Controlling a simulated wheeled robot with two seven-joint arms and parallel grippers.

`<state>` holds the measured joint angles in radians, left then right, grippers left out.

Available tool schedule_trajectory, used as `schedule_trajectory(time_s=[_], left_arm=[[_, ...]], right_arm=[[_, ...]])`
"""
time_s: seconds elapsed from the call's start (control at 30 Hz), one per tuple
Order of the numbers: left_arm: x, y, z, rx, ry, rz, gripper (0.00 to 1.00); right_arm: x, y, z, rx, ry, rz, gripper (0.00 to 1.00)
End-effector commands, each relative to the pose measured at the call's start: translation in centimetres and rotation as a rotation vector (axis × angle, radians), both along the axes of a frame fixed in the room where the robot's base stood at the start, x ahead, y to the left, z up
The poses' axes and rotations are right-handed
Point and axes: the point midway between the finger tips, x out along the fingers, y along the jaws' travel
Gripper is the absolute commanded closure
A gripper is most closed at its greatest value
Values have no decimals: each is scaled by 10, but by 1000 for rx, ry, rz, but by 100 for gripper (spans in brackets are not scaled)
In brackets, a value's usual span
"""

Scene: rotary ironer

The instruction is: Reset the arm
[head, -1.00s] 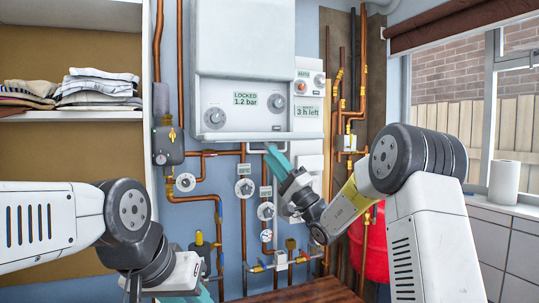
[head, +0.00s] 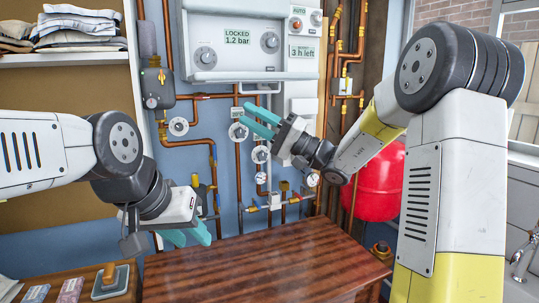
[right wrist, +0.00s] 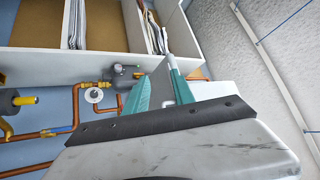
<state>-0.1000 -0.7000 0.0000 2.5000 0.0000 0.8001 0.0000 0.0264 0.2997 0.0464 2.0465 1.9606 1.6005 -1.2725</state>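My right gripper (head: 258,122) is in the middle of the head view, with teal fingers pointing left in front of the pipes and dials below the boiler. Its two fingers are apart and nothing shows between them that it holds. In the right wrist view its teal fingers (right wrist: 160,88) also stand apart. My left gripper (head: 190,238) hangs at lower left, fingers pointing down and to the right, apart and empty, left of the wooden table top (head: 270,262). My right arm is bent, with its elbow high at the right.
The white boiler (head: 235,45) reads "LOCKED 1.2 bar" and "3 h left". A red tank (head: 380,182) is behind my right forearm. Folded cloths (head: 78,28) lie on a shelf. The table top is clear.

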Motion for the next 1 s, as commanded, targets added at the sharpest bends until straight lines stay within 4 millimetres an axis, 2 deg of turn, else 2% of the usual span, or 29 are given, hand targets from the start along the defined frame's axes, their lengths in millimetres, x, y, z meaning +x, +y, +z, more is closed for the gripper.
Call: schedule_trajectory(time_s=[0.03, 0.1, 0.2, 0.27, 0.3, 0.4, 0.53, 0.6, 0.7, 0.83, 1.0], left_arm=[[0, 0, 0, 0, 0, 0, 64], [0, 0, 0, 0, 0, 0, 64], [0, 0, 0, 0, 0, 0, 64], [0, 0, 0, 0, 0, 0, 64], [0, 0, 0, 0, 0, 0, 64], [0, 0, 0, 0, 0, 0, 64], [0, 0, 0, 0, 0, 0, 64], [0, 0, 0, 0, 0, 0, 64], [0, 0, 0, 0, 0, 0, 64], [0, 0, 0, 0, 0, 0, 64], [0, 0, 0, 0, 0, 0, 64]], right_arm=[[-33, 13, -1, -105, 27, 77, 70], [-75, 26, -18, -275, 86, 168, 70], [-131, 29, -52, -530, 169, 241, 70], [-159, 22, -75, -686, 212, 250, 70], [-175, 14, -91, -789, 239, 241, 70], [-208, -17, -128, -1036, 290, 172, 70], [-230, -72, -164, -1312, 321, -11, 70], [-235, -102, -174, -1426, 318, -130, 70], [-237, -139, -180, -1535, 297, -292, 70], [-236, -168, -179, -1605, 268, -435, 70], [-235, -180, -177, -1631, 252, -497, 70]])
